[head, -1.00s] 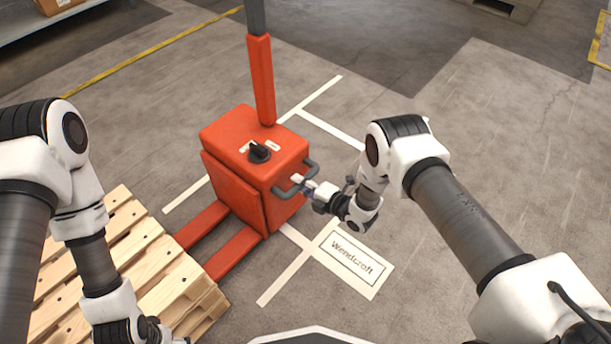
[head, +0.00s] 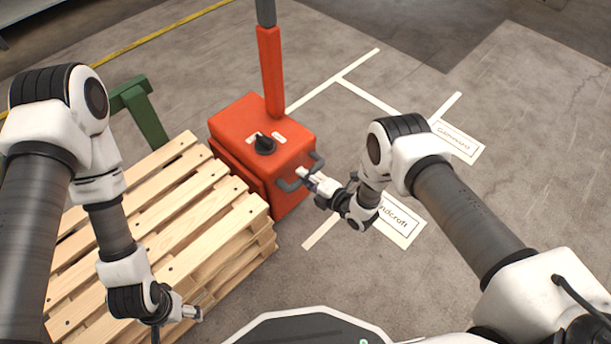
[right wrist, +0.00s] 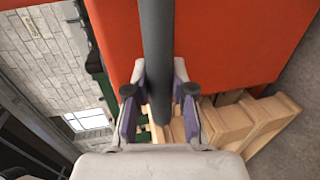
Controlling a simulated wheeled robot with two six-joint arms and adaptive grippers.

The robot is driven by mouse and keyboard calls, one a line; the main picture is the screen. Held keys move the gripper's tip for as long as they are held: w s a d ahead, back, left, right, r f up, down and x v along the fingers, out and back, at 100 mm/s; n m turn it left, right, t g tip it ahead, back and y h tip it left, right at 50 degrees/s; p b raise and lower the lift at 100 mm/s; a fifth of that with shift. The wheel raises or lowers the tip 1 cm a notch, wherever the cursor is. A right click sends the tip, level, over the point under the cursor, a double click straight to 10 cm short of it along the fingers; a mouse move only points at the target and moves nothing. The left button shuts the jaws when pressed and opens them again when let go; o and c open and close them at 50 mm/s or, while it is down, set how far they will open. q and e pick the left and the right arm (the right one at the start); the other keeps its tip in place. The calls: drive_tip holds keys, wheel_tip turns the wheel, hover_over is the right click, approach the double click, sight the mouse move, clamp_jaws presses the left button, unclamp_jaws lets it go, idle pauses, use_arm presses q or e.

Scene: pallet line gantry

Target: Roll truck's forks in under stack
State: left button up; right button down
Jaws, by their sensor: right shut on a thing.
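The red truck (head: 255,150) stands against the far right side of the wooden pallet stack (head: 150,225). Its forks are out of sight in the head view, hidden by the stack and truck body. My right gripper (head: 307,177) is shut on the truck's grey handle (head: 289,186). In the right wrist view the handle (right wrist: 157,45) runs between the two fingers (right wrist: 160,105). My left gripper (head: 192,312) hangs at the near edge of the stack, too small to tell open from shut.
A green frame (head: 143,108) stands behind the stack on the left. White floor lines and a label plate (head: 457,141) lie to the right. A yellow line (head: 160,35) crosses the back.

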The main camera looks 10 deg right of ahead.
drive_tip(key=shift+a, duration=0.1)
drive_tip(key=c, duration=1)
unclamp_jaws()
drive_tip(key=v, duration=1.2)
